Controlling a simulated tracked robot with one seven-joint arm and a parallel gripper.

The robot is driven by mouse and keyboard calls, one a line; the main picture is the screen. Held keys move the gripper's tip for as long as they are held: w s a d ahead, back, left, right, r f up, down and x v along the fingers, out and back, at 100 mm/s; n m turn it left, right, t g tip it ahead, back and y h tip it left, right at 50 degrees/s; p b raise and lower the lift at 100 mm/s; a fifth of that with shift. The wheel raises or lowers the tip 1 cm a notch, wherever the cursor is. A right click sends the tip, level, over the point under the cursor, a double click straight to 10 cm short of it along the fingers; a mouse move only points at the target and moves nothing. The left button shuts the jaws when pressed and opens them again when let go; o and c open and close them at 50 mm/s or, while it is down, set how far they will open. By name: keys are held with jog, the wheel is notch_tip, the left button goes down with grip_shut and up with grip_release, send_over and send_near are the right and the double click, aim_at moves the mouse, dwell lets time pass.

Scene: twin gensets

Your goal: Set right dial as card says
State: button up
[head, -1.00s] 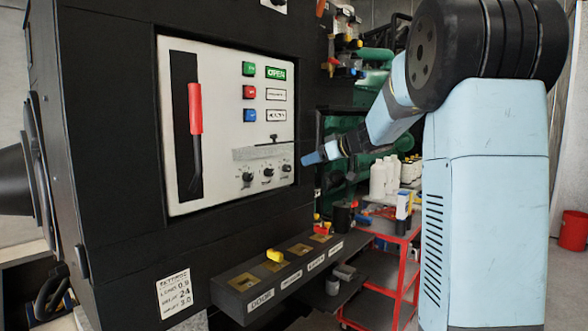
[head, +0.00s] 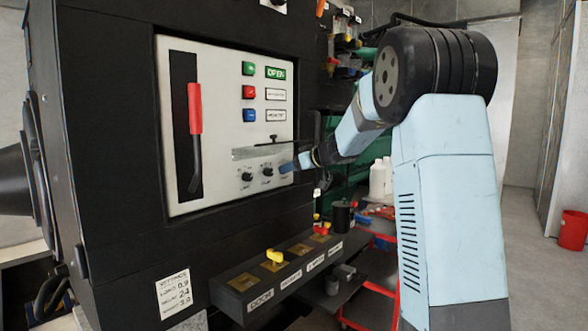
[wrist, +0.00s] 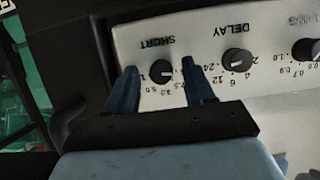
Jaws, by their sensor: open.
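The right dial, SHORT, is a small black knob (wrist: 161,71) on the white panel, seen upside down in the wrist view. My gripper (wrist: 160,66) is open, with one blue finger on each side of that knob in the picture; I cannot tell whether they touch it. In the head view my gripper (head: 288,167) is at the panel's lower right and hides the dial. The knob's exact setting is too small to read. The card (head: 173,294) at the lower left has three lines; the bottom one, for SHORT, appears to read 3.0.
The DELAY dial (wrist: 236,62) is beside SHORT, and the LONG dial (wrist: 305,48) is beyond it. A clear strip (head: 262,150) juts out above the dials. A red-handled lever (head: 195,110) and three coloured buttons are on the panel.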

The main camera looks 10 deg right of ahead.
grip_shut()
jog(key=shift+d, duration=0.1)
dwell(0.3)
jog(key=shift+w+d+f+m+g+y, duration=0.15)
jog(key=shift+m+g+y, duration=0.15)
jog(key=shift+m+y, duration=1.25)
jog(key=shift+d+f+m+g+y, duration=0.25)
jog(key=shift+m+y, duration=0.4)
jog(key=shift+m, duration=1.65)
jog(key=shift+w+d+r+m+g+y, duration=0.1)
jog(key=shift+m+g+y, duration=0.25)
jog(key=shift+m+y, duration=1.2)
jog(key=shift+m+h, duration=0.35)
jog(key=shift+m, duration=0.15)
